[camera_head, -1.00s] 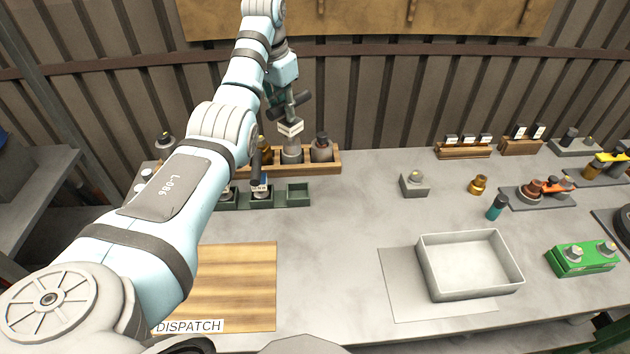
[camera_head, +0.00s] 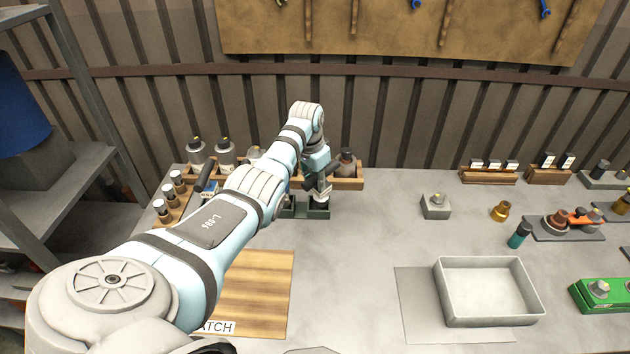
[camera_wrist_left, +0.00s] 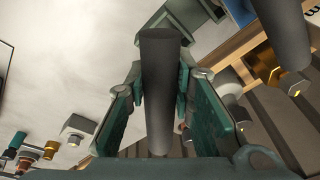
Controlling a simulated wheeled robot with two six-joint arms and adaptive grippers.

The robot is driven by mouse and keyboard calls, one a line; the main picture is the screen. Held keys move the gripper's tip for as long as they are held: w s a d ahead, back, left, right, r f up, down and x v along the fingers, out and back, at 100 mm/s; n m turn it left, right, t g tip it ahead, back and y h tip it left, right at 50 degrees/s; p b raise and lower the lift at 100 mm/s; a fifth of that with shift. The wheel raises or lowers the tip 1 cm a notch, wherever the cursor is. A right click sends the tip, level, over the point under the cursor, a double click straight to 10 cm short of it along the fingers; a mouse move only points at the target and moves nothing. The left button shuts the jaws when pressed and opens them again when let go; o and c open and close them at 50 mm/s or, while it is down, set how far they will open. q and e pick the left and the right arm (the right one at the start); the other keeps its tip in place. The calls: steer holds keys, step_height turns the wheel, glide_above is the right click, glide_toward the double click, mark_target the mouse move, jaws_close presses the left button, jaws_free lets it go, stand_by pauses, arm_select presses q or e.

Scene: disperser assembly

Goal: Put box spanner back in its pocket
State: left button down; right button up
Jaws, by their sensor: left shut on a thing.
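My left gripper (camera_head: 320,184) is shut on the box spanner, a dark grey round bar (camera_wrist_left: 160,85) that stands between its green fingers in the left wrist view. In the head view the gripper is low over the right end of the dark green pocket rack (camera_head: 318,212). The rack also shows beyond the bar's end in the left wrist view (camera_wrist_left: 188,14). The spanner's lower end is close to the right pocket. I cannot tell whether it is inside it. My forearm hides much of the rack. My right gripper is out of view.
A wooden rack (camera_head: 349,184) with several bottles stands just behind the green rack. Another dark handle (camera_head: 207,174) stands upright to the left of my arm.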

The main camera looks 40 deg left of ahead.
arm_select(q)
steer(key=shift+s+a+f, duration=0.1)
steer(key=shift+s+f, duration=0.05)
steer(key=shift+f, duration=0.1)
steer(key=c, duration=1.7)
jaws_free()
steer(key=shift+a+f, duration=0.1)
steer(key=shift+f, duration=0.05)
steer(key=o, duration=0.3)
steer(key=shift+w+a+f, duration=0.4)
steer(key=shift+w+a, duration=0.05)
steer(key=shift+w, duration=0.25)
steer(key=shift+r, duration=0.1)
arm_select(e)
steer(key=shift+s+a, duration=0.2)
arm_select(q)
steer(key=shift+w, duration=0.1)
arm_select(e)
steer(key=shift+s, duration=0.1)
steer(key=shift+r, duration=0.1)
